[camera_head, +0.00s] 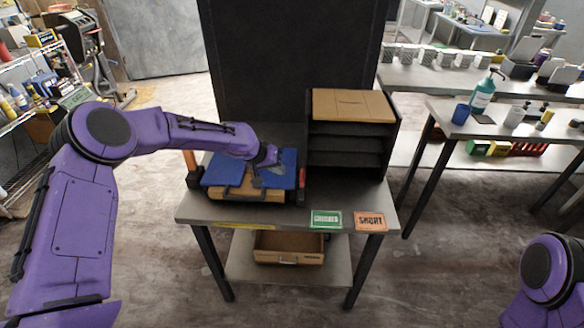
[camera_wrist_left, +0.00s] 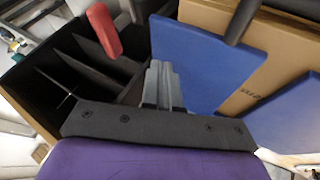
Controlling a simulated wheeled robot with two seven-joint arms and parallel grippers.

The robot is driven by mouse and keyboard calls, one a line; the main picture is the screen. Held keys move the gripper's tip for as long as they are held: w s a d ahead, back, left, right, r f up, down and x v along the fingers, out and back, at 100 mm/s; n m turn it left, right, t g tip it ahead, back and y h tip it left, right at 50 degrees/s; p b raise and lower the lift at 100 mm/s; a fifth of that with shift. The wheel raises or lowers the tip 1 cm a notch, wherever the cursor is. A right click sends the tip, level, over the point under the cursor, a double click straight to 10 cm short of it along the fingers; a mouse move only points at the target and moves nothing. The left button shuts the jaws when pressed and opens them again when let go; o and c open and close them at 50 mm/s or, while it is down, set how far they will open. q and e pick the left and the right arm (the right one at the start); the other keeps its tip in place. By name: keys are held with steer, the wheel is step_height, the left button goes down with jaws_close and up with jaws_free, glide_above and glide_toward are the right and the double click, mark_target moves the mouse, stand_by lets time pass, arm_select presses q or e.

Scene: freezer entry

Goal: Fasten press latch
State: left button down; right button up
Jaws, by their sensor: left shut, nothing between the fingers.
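A box with a blue top (camera_head: 222,170) and a tan body (camera_head: 250,193) lies on the metal table, with dark parts along its front. My left gripper (camera_head: 265,165) is over the blue top; its fingers are shut and empty. In the left wrist view the grey fingertips (camera_wrist_left: 162,85) show in front of a blue panel (camera_wrist_left: 208,65), with tan board beside it and a dark bar (camera_wrist_left: 242,20) crossing above. I cannot tell whether the fingers touch the panel, or which dark part is the press latch. My right gripper is out of view; only part of the right arm shows.
A black shelf unit (camera_head: 345,147) stands right of the box, with a red-tipped part (camera_head: 302,177) between them; a red piece (camera_wrist_left: 103,30) shows in the left wrist view. An orange post (camera_head: 190,160) stands left. Green (camera_head: 326,220) and orange (camera_head: 370,222) labels lie at the front.

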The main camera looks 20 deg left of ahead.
mark_target(302, 184)
arm_select(q)
steer(key=d, duration=0.1)
steer(key=w+d+p, duration=0.1)
steer(key=d, duration=0.1)
steer(key=shift+w+d+f+p, duration=0.1)
steer(key=shift+d+f+p, duration=0.1)
steer(key=shift+p, duration=0.1)
steer(key=shift+d, duration=0.4)
steer(key=shift+a+f, duration=0.1)
steer(key=shift+w, duration=0.25)
